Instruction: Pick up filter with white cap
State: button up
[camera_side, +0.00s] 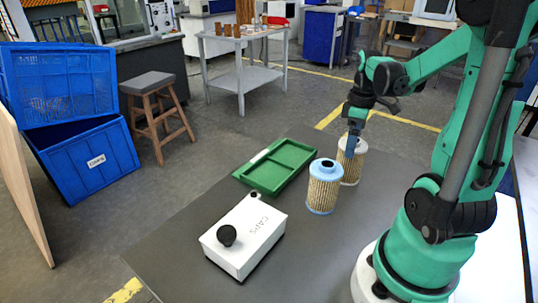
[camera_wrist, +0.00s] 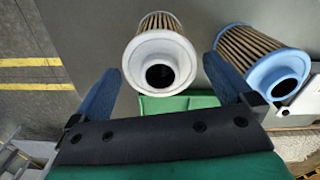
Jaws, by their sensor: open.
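The filter with the white cap (camera_wrist: 150,50) stands between the two blue fingers in the wrist view, its dark center hole facing the camera. In the side view this filter (camera_side: 351,165) stands on the dark table, partly hidden by my gripper and the blue-capped filter. My gripper (camera_side: 352,140) is open and points down at its top. The wrist view shows the open fingers of my gripper (camera_wrist: 165,80) apart on either side of the white cap. I cannot tell whether a finger touches it. The blue-capped filter (camera_side: 323,190) stands beside it, nearer the side camera.
In the wrist view the blue-capped filter (camera_wrist: 258,60) is close to the right finger. A green tray (camera_side: 243,176) lies left of the filters. A white box marked CAPS (camera_side: 240,235) with a black knob sits at the front. The table (camera_side: 190,270) is bare around it.

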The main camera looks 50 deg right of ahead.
jog(key=shift+f, duration=1.25)
jog(key=c, duration=1.1)
jog(key=shift+r, duration=0.2)
